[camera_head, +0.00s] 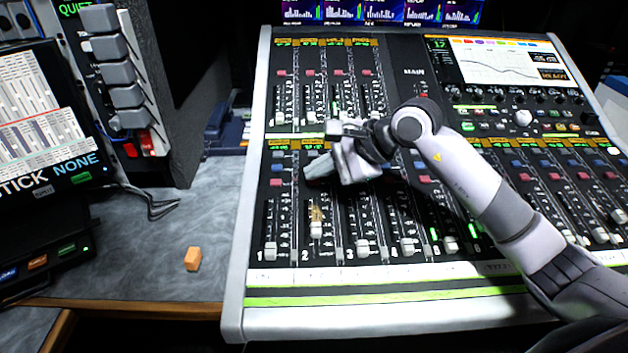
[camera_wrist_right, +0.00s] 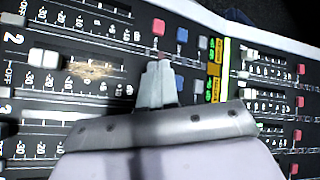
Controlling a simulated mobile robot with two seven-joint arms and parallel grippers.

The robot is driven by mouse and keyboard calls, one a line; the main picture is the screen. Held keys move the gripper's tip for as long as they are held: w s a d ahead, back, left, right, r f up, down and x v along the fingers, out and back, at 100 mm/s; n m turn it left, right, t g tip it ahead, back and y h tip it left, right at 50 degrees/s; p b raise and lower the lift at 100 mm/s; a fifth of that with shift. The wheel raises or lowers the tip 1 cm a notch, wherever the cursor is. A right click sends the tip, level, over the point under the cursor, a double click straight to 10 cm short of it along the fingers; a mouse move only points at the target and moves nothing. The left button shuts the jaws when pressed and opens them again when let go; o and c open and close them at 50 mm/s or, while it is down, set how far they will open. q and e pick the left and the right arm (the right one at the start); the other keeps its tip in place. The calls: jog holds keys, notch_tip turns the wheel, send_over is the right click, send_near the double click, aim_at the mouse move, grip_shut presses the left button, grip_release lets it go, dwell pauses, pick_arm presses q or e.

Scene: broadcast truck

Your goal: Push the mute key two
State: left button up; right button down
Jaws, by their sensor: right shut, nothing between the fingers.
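My right gripper (camera_head: 314,168) is shut and empty, with its fingertips low over the upper key rows of channel strip two in the head view. In the right wrist view the closed fingertips (camera_wrist_right: 157,68) point at a small red sliver at their front edge. The red mute key of strip two is mostly or wholly hidden by the fingers; I cannot tell whether they touch it. The red key of the neighbouring strip (camera_head: 275,182) shows to the left. A brownish mark lies above the white fader of strip two (camera_head: 316,230). My left gripper is not in view.
The mixing console (camera_head: 380,292) has many close-set keys and faders. A screen (camera_head: 508,60) sits at its upper right. An orange block (camera_head: 193,259) lies on the grey desk (camera_head: 150,275) to the left. A grey-key panel (camera_head: 123,85) stands at the far left.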

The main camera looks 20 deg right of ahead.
jog(key=shift+f+b, duration=0.3)
jog(key=shift+r, duration=0.15)
dwell(0.3)
jog(key=shift+s+r+p, duration=0.1)
jog(key=shift+r+p, duration=0.45)
jog(key=shift+r, duration=0.25)
jog(key=shift+s+a+r+p, duration=0.1)
jog(key=shift+s+r+p, duration=0.1)
jog(key=shift+r+p, duration=1)
jog(key=shift+s+r+p, duration=0.2)
jog(key=shift+r+p, duration=0.35)
jog(key=shift+r, duration=1.2)
